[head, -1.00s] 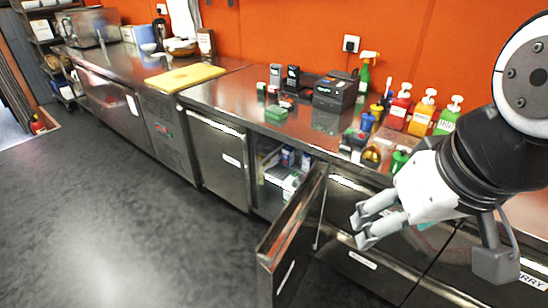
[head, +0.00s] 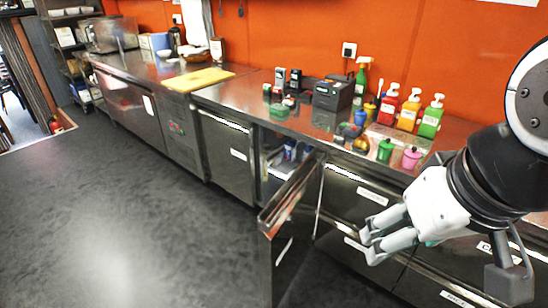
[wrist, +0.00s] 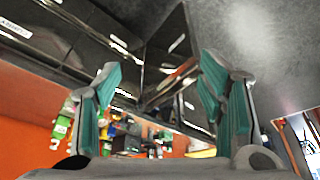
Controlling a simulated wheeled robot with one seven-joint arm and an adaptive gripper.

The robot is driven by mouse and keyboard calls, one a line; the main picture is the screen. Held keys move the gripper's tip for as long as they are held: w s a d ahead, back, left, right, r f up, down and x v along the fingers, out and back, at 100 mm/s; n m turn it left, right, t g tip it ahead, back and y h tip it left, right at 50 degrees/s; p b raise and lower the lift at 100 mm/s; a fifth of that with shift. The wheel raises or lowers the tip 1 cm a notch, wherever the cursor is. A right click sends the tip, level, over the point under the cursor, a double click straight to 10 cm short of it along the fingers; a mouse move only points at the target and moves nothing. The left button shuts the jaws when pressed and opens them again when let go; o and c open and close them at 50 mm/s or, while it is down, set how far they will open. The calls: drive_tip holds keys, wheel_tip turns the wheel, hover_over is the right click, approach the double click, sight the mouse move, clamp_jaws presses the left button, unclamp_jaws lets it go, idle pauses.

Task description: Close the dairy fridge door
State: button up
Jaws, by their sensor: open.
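The fridge door (head: 284,240) is a steel panel standing wide open, jutting out from the counter into the aisle. The lettering on the door cannot be read. My gripper (head: 368,246) is open and empty, to the right of the door and apart from it, in front of the drawers. In the wrist view, my two green-padded fingers (wrist: 160,90) are spread, with part of a steel front visible between them.
A shut door (head: 226,155) lies left of the opening, and labelled drawers (head: 360,190) lie to its right. The steel counter (head: 235,92) carries sauce bottles (head: 408,110), a black printer (head: 333,93) and a yellow board (head: 197,79). The grey floor (head: 130,220) at left is clear.

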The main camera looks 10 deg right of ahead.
drive_tip(key=shift+w+a+f, duration=0.1)
drive_tip(key=shift+w+f, duration=0.2)
drive_tip(key=c, duration=0.4)
drive_tip(key=w+f+m+b, duration=0.1)
drive_tip(key=w+f, duration=0.1)
drive_tip(key=w+a+f+m+y+b, duration=0.1)
drive_tip(key=w+m+b, duration=0.1)
drive_tip(key=shift+w+a+f+g, duration=0.15)
drive_tip(key=shift+w+f+g, duration=0.05)
drive_tip(key=shift+f+g, duration=0.15)
clamp_jaws()
drive_tip(key=w+a+f+m+y+b, duration=0.1)
drive_tip(key=w+f+m+b, duration=0.7)
drive_tip(key=w+f+m, duration=0.45)
drive_tip(key=w+f+m+y+b, duration=0.2)
drive_tip(key=w+f+m+b, duration=0.7)
drive_tip(key=w+f, duration=0.65)
drive_tip(key=s+a+b+x, duration=0.2)
drive_tip(key=b+x, duration=0.2)
drive_tip(key=x, duration=0.9)
drive_tip(key=shift+m+g, duration=0.35)
drive_tip(key=shift+g, duration=0.1)
